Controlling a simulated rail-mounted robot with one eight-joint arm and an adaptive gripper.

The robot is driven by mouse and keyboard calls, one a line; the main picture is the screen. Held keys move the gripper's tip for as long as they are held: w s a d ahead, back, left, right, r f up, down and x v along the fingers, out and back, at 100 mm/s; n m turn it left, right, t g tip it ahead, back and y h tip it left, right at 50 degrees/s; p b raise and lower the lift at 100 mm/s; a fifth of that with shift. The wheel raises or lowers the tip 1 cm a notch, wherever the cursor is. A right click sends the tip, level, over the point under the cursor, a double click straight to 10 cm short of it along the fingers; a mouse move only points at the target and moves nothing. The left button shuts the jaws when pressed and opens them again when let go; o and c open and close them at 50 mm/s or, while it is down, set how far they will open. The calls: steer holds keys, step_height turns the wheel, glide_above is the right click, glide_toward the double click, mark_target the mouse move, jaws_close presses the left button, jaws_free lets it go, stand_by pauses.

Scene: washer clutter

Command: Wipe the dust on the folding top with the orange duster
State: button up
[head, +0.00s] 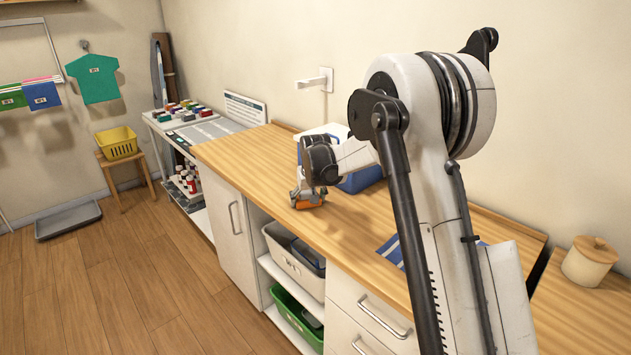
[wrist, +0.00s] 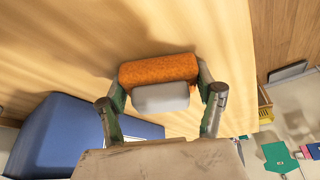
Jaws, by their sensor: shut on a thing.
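The orange duster (wrist: 158,68) with its pale grey back (wrist: 160,97) is between the two fingers of my gripper (wrist: 160,92) in the wrist view. My gripper is shut on it. In the head view the duster (head: 308,201) is at the wooden folding top (head: 240,152), near its front edge, under my gripper (head: 310,190). Whether the duster touches the top or hangs just above it I cannot tell. No dust shows clearly on the wood. My arm hides part of the top's right side.
A blue bin (head: 362,179) stands behind my gripper, near the wall; it also shows at lower left in the wrist view (wrist: 75,130). A blue striped cloth (head: 391,250) lies to the right. A lidded jar (head: 589,262) stands at far right. The top's left part is clear.

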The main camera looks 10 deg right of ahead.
mark_target(310, 191)
steer(key=shift+s+d+r, duration=0.2)
steer(key=shift+s+r, duration=0.05)
steer(key=shift+s, duration=0.1)
steer(key=shift+w+a+r+p, duration=0.1)
steer(key=shift+r+p, duration=1.45)
steer(key=shift+r, duration=2.3)
steer(key=shift+w+r+p, duration=0.1)
steer(key=shift+r+p, duration=0.05)
steer(key=shift+p, duration=0.5)
